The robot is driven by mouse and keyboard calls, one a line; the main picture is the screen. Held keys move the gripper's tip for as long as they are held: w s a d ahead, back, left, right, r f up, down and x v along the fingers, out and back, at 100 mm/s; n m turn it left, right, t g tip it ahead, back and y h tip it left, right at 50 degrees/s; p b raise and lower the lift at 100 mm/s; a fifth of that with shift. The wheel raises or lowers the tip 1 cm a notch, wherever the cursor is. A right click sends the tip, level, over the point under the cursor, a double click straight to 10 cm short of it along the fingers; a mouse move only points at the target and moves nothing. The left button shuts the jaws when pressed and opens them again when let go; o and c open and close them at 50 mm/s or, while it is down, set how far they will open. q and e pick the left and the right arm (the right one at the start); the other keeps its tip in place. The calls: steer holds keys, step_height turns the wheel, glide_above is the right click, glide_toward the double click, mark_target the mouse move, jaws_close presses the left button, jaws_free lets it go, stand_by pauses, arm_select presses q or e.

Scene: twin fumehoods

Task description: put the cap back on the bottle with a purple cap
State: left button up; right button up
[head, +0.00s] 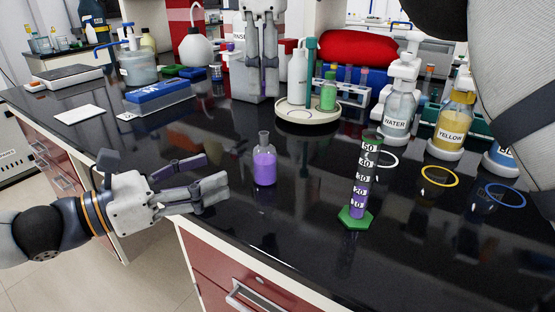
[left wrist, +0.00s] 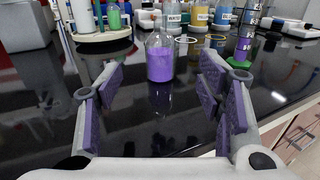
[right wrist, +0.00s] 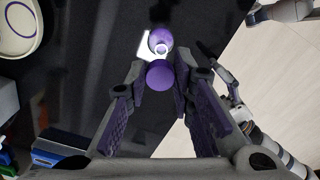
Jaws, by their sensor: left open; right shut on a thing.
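The open glass bottle of purple liquid (head: 264,167) stands upright on the black bench. It also shows ahead of and between the open fingers in the left wrist view (left wrist: 160,63). My left gripper (head: 222,188) is open and empty, just left of the bottle and apart from it. My right gripper (head: 262,92) hangs fingers-down, up and behind the bottle in the head view. In the right wrist view the purple cap (right wrist: 160,75) is between its fingertips, and the bottle (right wrist: 161,40) shows beyond it, partly covered. The cap is apart from the bottle.
A graduated cylinder with a green base (head: 355,217) stands right of the bottle. A round tray (head: 308,124) with bottles is behind. Wash bottles marked WATER (head: 398,106) and YELLOW (head: 452,122) stand at right. The bench front edge is near my left gripper.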

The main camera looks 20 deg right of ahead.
arm_select(q)
steer(key=shift+a, duration=0.15)
arm_select(e)
steer(key=shift+a, duration=0.2)
arm_select(q)
steer(key=x, duration=1.2)
jaws_close()
arm_select(e)
glide_above(267, 133)
steer(key=shift+f, duration=2.5)
